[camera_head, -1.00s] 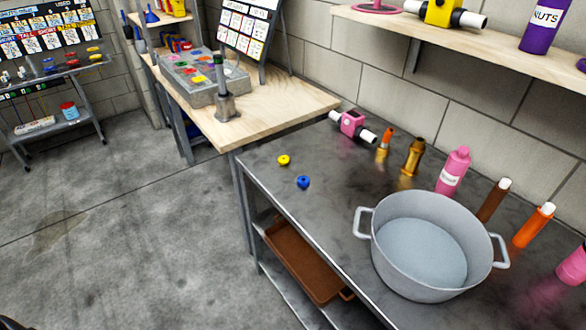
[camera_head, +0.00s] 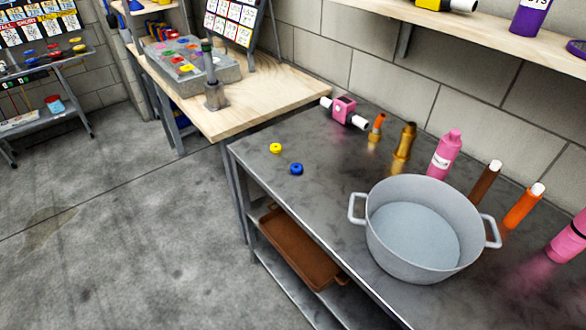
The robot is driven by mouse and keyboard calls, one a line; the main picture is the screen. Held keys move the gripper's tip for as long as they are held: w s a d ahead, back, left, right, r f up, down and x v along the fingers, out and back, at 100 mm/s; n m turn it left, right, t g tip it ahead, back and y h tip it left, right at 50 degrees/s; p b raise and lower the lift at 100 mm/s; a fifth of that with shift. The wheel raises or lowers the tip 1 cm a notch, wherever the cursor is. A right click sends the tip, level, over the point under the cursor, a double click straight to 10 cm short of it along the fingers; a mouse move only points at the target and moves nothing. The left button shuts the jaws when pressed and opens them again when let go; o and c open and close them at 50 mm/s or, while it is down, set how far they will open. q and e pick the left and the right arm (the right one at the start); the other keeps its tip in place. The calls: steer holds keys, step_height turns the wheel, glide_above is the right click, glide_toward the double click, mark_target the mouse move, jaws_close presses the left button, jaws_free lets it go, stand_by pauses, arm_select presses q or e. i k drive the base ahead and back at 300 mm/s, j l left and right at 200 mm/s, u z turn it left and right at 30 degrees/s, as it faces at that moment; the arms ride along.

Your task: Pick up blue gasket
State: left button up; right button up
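The blue gasket (camera_head: 296,169) is a small blue ring-like piece. It lies on the dark metal table (camera_head: 330,150) near its left edge. A similar yellow piece (camera_head: 276,148) lies just beyond it, a little to the left, apart from it. Neither of my grippers shows in the head view.
A large grey pot (camera_head: 420,235) stands on the table to the right of the gasket. A pink valve-like part (camera_head: 344,107), a gold bottle (camera_head: 405,141) and a pink bottle (camera_head: 446,154) stand along the wall. A wooden bench (camera_head: 270,95) adjoins behind. Open floor (camera_head: 120,240) lies left.

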mark_target(295, 167)
steer(key=i+j+z, duration=0.35)
steer(key=j, duration=0.15)
steer(key=i+j+z, duration=0.2)
steer(key=j+z, duration=0.15)
steer(key=j, duration=0.2)
steer(key=i+j+z, duration=0.15)
steer(key=j+z, duration=0.2)
steer(key=j, duration=0.3)
steer(key=i+j+z, duration=0.1)
steer(key=j+z, duration=0.25)
steer(key=j, duration=0.3)
steer(key=j+z, duration=0.35)
steer(key=j, duration=0.35)
